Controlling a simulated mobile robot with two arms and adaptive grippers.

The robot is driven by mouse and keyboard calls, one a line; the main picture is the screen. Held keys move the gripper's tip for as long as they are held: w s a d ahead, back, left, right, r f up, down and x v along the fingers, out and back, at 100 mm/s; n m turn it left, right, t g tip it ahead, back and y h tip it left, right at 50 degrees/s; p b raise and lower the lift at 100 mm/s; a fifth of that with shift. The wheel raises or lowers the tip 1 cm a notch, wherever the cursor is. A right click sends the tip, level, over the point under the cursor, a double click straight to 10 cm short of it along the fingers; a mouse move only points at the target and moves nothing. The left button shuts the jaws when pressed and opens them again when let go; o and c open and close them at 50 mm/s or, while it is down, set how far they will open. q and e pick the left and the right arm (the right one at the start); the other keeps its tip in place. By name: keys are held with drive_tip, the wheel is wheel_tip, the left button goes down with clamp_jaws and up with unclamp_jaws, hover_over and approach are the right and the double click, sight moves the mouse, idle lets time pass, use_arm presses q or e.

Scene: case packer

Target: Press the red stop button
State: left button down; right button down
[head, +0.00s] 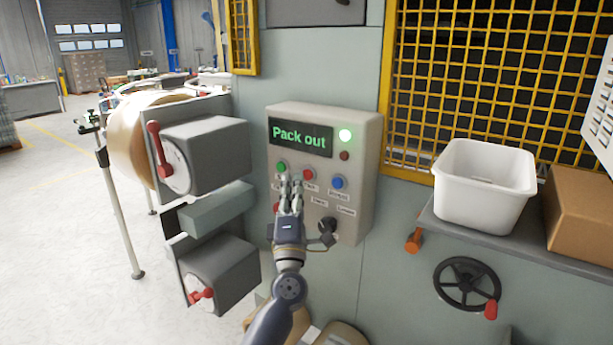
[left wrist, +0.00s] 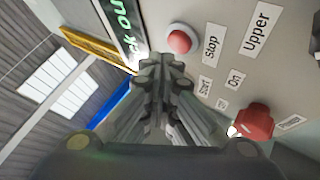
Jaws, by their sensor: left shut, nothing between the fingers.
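The red stop button (head: 308,174) sits on a grey control panel (head: 365,150), in the upper button row between a green button (head: 281,167) and a blue button (head: 338,182). In the left wrist view the red button (left wrist: 180,41) has a pale collar and a label reading "Stop" beside it. My left gripper (head: 291,180) is shut and empty in front of the panel, its fingertips just left of the red button. In the left wrist view the closed fingertips (left wrist: 163,72) appear close below the red button. I cannot tell whether they touch the panel. My right gripper is not in view.
A second red control (head: 277,208) and a black knob (head: 327,225) are lower on the panel. Grey boxes with red levers (head: 205,155) stand left; a white bin (head: 485,190) stands right on a shelf.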

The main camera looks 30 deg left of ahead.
use_arm(q)
drive_tip(key=shift+w, duration=0.1)
idle(0.6)
drive_tip(key=shift+w, duration=0.35)
drive_tip(key=shift+w+d, duration=0.1)
drive_tip(key=shift+w, duration=0.35)
idle(0.6)
drive_tip(key=shift+s, duration=0.9)
drive_tip(key=shift+p, duration=0.35)
drive_tip(key=shift+s+a+p, duration=0.15)
drive_tip(key=shift+s+p, duration=0.3)
drive_tip(key=shift+s, duration=0.8)
drive_tip(key=shift+s+a+p, duration=0.1)
drive_tip(key=shift+s+p, duration=0.3)
drive_tip(key=shift+s, duration=0.85)
